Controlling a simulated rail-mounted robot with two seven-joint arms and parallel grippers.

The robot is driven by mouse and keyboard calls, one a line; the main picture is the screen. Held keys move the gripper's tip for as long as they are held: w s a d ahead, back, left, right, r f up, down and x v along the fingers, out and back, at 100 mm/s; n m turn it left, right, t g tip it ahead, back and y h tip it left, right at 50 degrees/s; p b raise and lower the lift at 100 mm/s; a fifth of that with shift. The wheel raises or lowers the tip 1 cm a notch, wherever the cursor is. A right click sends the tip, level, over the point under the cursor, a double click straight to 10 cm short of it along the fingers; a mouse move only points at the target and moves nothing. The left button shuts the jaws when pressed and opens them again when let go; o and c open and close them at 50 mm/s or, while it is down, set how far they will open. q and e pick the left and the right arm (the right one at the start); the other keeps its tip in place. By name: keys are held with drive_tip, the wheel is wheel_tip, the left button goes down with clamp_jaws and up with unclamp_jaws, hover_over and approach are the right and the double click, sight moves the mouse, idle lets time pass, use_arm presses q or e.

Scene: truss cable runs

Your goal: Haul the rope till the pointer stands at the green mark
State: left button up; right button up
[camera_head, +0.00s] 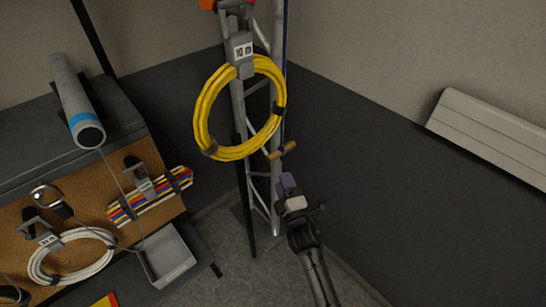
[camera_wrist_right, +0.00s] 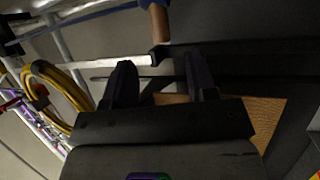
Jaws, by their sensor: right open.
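The blue rope (camera_head: 285,65) runs down along the truss and ends near a wooden handle (camera_head: 282,150). The handle also shows at the top of the right wrist view (camera_wrist_right: 159,22), with a blue line (camera_wrist_right: 85,17) coming to it from the left. My right gripper (camera_head: 288,181) is just below the handle and apart from it in the picture. In the right wrist view its two dark fingers (camera_wrist_right: 160,78) stand apart with no rope or handle between them. I cannot make out the pointer or the green mark. My left gripper is out of view.
A metal truss (camera_head: 261,190) stands in the corner, with a yellow cable coil (camera_head: 200,120) hung under a "10 m" tag. At left are a pegboard (camera_head: 90,195) with a white coil (camera_head: 40,275), and a grey tray (camera_head: 168,257).

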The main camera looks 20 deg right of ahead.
sight(274, 156)
drive_tip(key=b+x, duration=0.2)
drive_tip(key=x, duration=0.8)
drive_tip(key=shift+w, duration=0.15)
drive_tip(key=c, duration=0.4)
clamp_jaws()
